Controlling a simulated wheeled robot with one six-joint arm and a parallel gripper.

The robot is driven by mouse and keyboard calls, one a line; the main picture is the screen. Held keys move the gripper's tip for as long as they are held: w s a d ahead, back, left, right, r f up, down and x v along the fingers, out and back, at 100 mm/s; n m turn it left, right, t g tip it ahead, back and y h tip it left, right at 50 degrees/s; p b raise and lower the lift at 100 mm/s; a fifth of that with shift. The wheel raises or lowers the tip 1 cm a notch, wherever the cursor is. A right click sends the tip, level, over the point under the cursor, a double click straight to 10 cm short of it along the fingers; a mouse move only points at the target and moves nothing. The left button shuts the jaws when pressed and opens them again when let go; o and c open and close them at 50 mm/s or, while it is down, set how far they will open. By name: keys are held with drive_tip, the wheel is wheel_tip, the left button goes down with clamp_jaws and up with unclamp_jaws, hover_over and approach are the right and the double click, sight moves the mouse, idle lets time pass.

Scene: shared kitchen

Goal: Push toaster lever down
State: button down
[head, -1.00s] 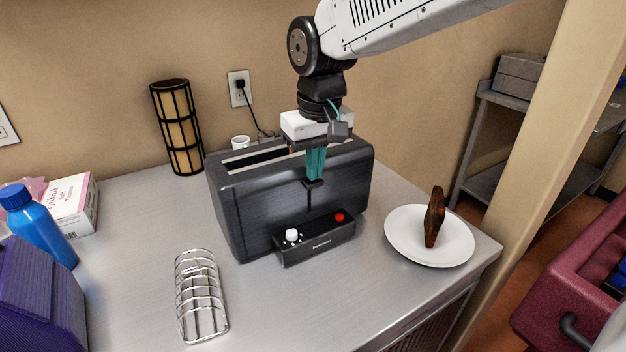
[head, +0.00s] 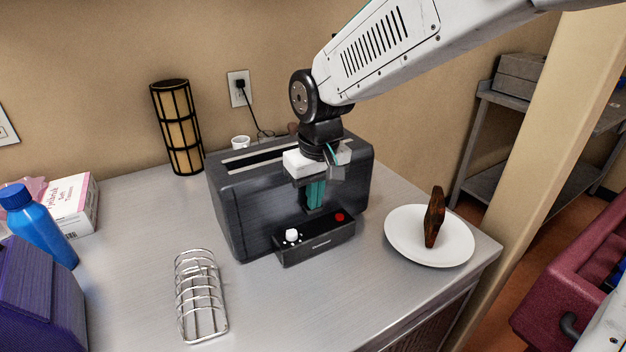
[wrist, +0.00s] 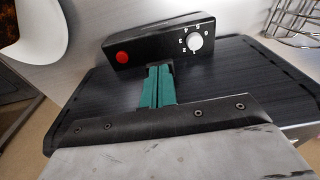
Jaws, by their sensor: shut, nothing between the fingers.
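The black toaster (head: 240,205) stands on the metal counter with its long slot on top. Its front control box has a white dial (head: 291,235) and a red button (head: 339,216); both also show in the wrist view, the dial (wrist: 195,43) and the button (wrist: 122,57). My gripper (head: 314,207) points down at the toaster's front face, just above the control box, with its teal fingers together and nothing between them. The wrist view shows the shut fingers (wrist: 158,88) reaching to the box's edge. The lever is hidden behind the fingers, so I cannot tell its height or whether they touch it.
A white plate (head: 405,240) with a dark browned slice (head: 434,217) is right of the toaster. A wire rack (head: 201,297) stands front left. Counter between rack and plate is clear.

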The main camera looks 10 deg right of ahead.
drive_tip(key=shift+s+f, duration=0.1)
drive_tip(key=s, duration=0.1)
drive_tip(key=s+d+r, duration=0.1)
drive_tip(key=shift+s+d, duration=0.1)
drive_tip(key=shift+s, duration=0.2)
wheel_tip(320, 180, up, 8)
drive_tip(key=shift+s+d+f, duration=0.15)
drive_tip(key=shift+s, duration=0.2)
idle(0.4)
